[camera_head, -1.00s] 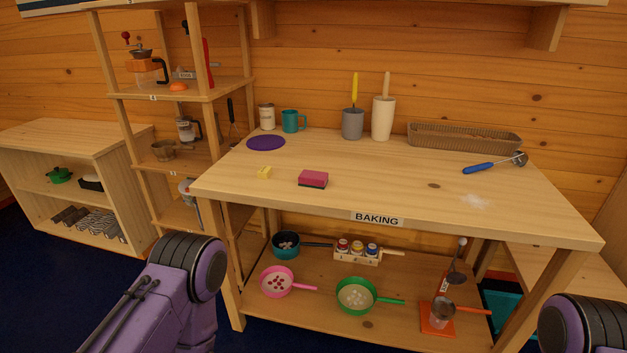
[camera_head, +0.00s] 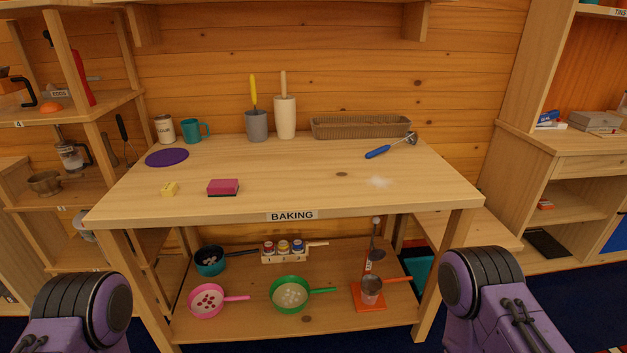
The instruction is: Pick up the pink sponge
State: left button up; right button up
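The pink sponge (camera_head: 223,187), with a dark green underside, lies flat on the wooden table (camera_head: 300,185) labelled BAKING, left of centre near the front edge. Purple parts of my two arms show at the bottom left and bottom right, below the tabletop and well away from the sponge. No fingers of either gripper are in view.
Behind the sponge are a purple disc (camera_head: 167,157), a teal mug (camera_head: 194,130), a grey pot (camera_head: 257,126), a white holder (camera_head: 285,117) and a wicker basket (camera_head: 360,127). A blue-handled scoop (camera_head: 391,147) lies at the right. The table's middle is clear. Pans stand on the lower shelf.

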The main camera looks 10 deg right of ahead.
aim_at(217, 187)
jog(key=u, duration=1.95)
jog(key=i, duration=1.1)
jog(key=z, duration=3)
